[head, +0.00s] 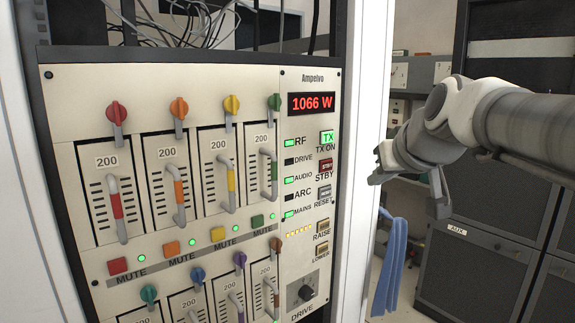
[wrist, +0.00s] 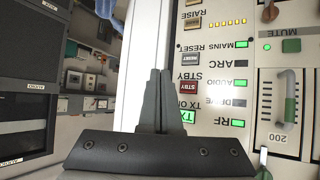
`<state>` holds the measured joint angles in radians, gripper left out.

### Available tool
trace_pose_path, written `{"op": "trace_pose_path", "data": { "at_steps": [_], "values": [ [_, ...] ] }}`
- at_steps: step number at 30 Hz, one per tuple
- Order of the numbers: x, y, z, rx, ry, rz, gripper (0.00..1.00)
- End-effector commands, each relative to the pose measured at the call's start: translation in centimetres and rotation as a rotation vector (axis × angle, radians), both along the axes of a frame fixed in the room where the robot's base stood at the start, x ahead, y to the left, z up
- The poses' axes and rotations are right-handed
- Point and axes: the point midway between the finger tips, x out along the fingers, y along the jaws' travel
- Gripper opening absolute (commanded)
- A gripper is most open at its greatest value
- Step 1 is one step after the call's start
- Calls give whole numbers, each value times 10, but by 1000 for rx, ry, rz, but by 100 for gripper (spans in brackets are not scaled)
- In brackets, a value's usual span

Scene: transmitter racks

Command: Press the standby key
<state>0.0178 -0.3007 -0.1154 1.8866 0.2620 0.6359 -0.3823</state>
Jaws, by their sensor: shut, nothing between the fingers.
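The standby key (head: 325,165) is a small red square marked STBY on the right strip of the rack panel. It sits below the green lit TX ON key (head: 328,137) and above the grey RESET key (head: 323,193). In the wrist view the picture is upside down, and the standby key (wrist: 188,86) shows just right of my fingers. My gripper (wrist: 159,74) is shut and empty, its fingertips over the white rack frame beside the key strip. In the head view my gripper (head: 377,177) is right of the panel, apart from the key.
A red display (head: 313,104) reads 1066 W. The white rack frame (head: 360,150) borders the panel. A blue cloth (head: 390,270) hangs behind, near dark cabinets.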

Motion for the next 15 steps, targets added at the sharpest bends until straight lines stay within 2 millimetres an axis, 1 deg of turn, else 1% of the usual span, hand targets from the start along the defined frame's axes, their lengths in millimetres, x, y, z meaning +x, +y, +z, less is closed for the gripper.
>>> {"op": "trace_pose_path", "data": {
  "at_steps": [8,11,15],
  "values": [
    [3,2,0,0,2,0,0],
    [10,7,1,-2,4,1,0],
    [25,18,2,-1,5,1,0]
  ]
}}
